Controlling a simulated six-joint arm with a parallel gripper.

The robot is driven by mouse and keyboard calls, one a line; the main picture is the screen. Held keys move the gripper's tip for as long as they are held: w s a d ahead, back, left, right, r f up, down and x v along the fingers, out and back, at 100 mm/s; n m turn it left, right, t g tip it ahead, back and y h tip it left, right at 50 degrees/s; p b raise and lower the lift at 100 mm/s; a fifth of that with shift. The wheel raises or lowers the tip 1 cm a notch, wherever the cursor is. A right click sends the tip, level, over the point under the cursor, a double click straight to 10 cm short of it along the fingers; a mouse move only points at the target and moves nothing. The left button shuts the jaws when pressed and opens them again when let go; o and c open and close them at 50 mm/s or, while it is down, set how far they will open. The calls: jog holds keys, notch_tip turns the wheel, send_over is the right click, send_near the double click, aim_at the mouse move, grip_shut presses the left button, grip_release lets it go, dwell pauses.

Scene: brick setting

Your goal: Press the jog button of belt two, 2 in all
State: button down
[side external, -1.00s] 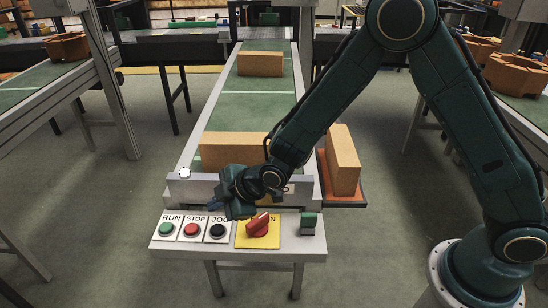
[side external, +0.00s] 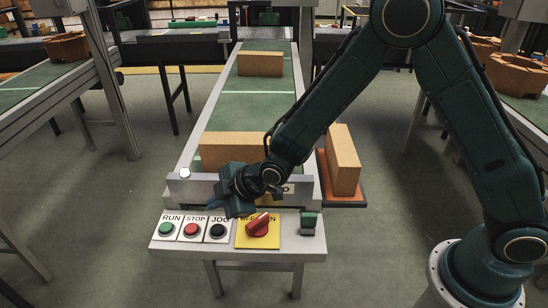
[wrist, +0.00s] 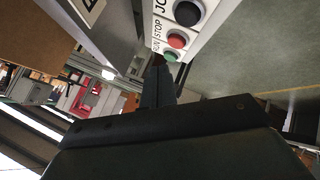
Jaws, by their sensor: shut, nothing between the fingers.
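The control panel (side external: 285,248) at the near end of the belt carries a green RUN button (side external: 166,229), a red STOP button (side external: 191,230) and a black JOG button (side external: 217,231). The black JOG button (wrist: 188,12) also shows at the top of the wrist view, with STOP (wrist: 177,40) and RUN (wrist: 171,56) beyond it. My gripper (side external: 214,206) is shut and empty. Its fingertips appear above and behind the JOG button, apart from it. In the wrist view, the closed fingers (wrist: 157,84) point toward the panel's edge.
Bricks lie on the belt, one near (side external: 230,150) and one far (side external: 260,63). Another brick (side external: 342,162) stands on an orange tray (side external: 350,199) to the right.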

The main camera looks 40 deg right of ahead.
aim_at(222, 230)
notch_tip(222, 230, up, 3)
jog(key=shift+r, duration=0.1)
dwell(0.6)
jog(key=shift+f, duration=4.4)
jog(key=shift+f, duration=0.2)
jog(key=shift+f, duration=0.25)
